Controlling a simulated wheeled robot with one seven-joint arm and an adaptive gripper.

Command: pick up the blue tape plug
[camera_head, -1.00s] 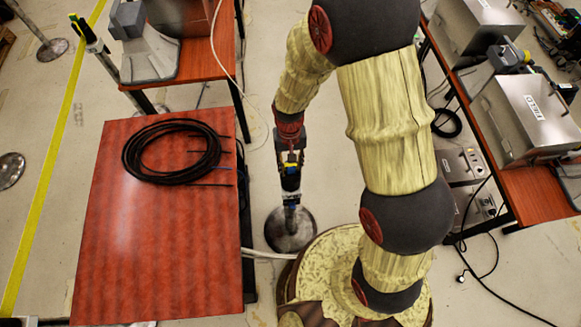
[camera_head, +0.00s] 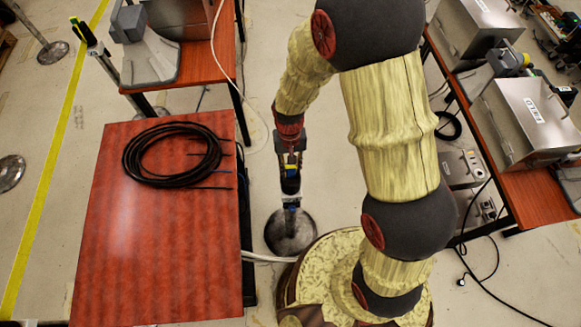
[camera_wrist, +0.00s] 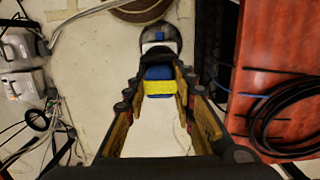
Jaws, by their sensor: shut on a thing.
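The blue tape plug (camera_wrist: 158,73) is a small blue piece beside a yellow band, between the fingers of my gripper (camera_wrist: 158,86) in the wrist view. The gripper is shut on it. In the head view my gripper (camera_head: 291,168) points down over a post (camera_head: 290,216) with a round grey base (camera_head: 292,238). The plug is at the dark top of this post, partly hidden by the fingers. I cannot tell whether it is still joined to the post.
A red table (camera_head: 160,255) with a coiled black cable (camera_head: 135,163) stands just left of the post. My round base is close below the post. A bench with metal boxes (camera_head: 520,115) is at the right. Another post (camera_head: 90,40) stands at the upper left.

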